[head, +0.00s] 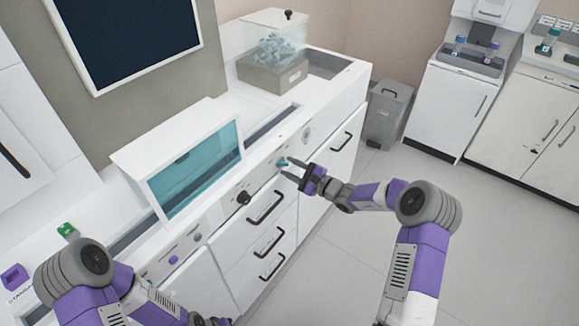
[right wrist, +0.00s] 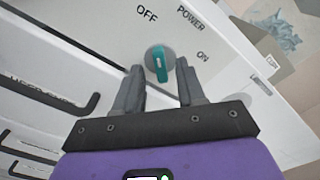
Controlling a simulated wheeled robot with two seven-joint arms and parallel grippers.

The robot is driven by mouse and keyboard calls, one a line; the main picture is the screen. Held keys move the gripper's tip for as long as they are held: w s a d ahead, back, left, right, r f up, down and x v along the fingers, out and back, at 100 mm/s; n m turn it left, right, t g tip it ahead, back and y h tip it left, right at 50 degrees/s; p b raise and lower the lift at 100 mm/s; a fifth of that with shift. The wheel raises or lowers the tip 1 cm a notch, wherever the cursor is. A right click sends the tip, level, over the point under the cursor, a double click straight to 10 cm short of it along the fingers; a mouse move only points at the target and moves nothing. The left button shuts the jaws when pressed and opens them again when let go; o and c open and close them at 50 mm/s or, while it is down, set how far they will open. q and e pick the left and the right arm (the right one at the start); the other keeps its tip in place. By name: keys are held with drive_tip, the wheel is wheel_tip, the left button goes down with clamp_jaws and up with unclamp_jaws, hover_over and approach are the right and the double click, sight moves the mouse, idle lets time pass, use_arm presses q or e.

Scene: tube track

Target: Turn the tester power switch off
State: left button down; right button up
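The tester power switch (right wrist: 159,64) is a round grey dial with a teal handle on the white tester front. In the right wrist view the word OFF stands to its upper left, POWER above right and ON to its right. The handle runs roughly up and down in that view. The switch also shows in the head view (head: 282,163). My right gripper (right wrist: 157,78) is open, with one finger on each side of the switch; I cannot tell whether either finger touches it. My left gripper (head: 210,321) is at the bottom edge of the head view, mostly cut off.
The tester (head: 180,150) has a teal window and stands above drawers with dark handles (head: 265,207). A black knob (head: 243,198) is left of the switch. A clear bin of teal pieces (head: 275,55) is at the back.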

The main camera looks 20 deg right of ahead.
drive_tip(key=p+v, duration=0.1)
drive_tip(key=v, duration=0.5)
drive_tip(key=shift+s+d, duration=0.2)
drive_tip(key=shift+s, duration=0.05)
drive_tip(key=s+a+f+n+g+p, duration=0.2)
drive_tip(key=s+a+f+n+g, duration=0.3)
drive_tip(key=s+a+f+g, duration=0.75)
drive_tip(key=s+f+n+h+p, duration=0.1)
drive_tip(key=s+f+n+h, duration=0.1)
drive_tip(key=s, duration=0.4)
drive_tip(key=s+f+n+g+h+p, duration=0.1)
drive_tip(key=s+f+n+h, duration=0.1)
drive_tip(key=s+n, duration=0.3)
drive_tip(key=s+a+f+n+h+p, duration=0.1)
drive_tip(key=s+n, duration=0.3)
drive_tip(key=s, duration=0.4)
drive_tip(key=shift+s+f+h+p, duration=0.2)
drive_tip(key=shift+f+h+p, duration=0.1)
drive_tip(key=shift+f+h, duration=0.55)
